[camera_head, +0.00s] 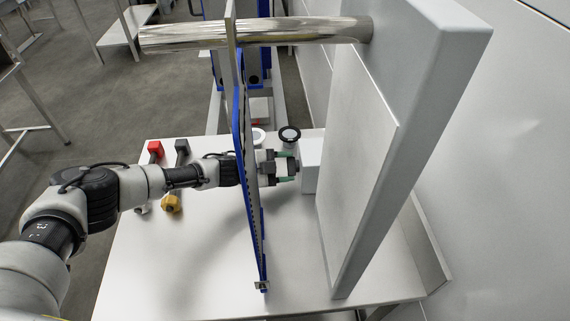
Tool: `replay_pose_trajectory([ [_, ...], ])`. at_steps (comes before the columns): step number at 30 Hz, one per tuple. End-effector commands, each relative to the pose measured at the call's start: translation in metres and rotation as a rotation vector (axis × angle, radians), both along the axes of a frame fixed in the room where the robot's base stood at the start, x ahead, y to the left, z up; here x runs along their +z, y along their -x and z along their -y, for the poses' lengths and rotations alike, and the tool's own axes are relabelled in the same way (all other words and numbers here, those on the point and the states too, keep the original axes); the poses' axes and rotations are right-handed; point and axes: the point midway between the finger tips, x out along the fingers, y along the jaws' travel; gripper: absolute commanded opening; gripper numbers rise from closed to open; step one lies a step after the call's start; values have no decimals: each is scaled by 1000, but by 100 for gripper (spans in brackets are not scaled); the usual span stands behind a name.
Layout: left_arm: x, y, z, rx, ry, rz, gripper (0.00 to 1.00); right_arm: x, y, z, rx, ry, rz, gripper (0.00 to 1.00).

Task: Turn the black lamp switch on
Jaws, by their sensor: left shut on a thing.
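My left gripper (291,166) is just right of a thin upright blue-edged panel, its green-padded fingers pointing right. It is shut on a small dark thing, apparently the black lamp switch (297,167), against the left side of a white box (311,165). The fingers hide most of the switch, and I cannot tell its position. My right gripper is out of view.
The blue-edged panel (241,130) crosses in front of my left arm. A large grey slab (410,110) stands right of the box, with a shiny pipe (300,30) above. Red-, black- and yellow-ended valve handles (155,150) are at the left of the white table (190,270).

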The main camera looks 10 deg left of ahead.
Motion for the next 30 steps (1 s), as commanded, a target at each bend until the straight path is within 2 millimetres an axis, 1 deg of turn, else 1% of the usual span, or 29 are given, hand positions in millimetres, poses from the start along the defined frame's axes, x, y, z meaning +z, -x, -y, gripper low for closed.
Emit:
replay_pose_trajectory([
  [1,2,-1,0,-2,4,-28,32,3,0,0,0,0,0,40],
  [7,1,-1,0,-1,21,-112,32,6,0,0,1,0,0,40],
  [17,0,-1,0,1,22,-120,32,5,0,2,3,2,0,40],
  [18,0,-1,0,1,22,-120,60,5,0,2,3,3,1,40],
  [22,0,-1,0,1,22,-119,80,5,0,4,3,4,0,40],
  [30,1,-1,-1,0,23,-119,81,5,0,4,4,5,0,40],
])
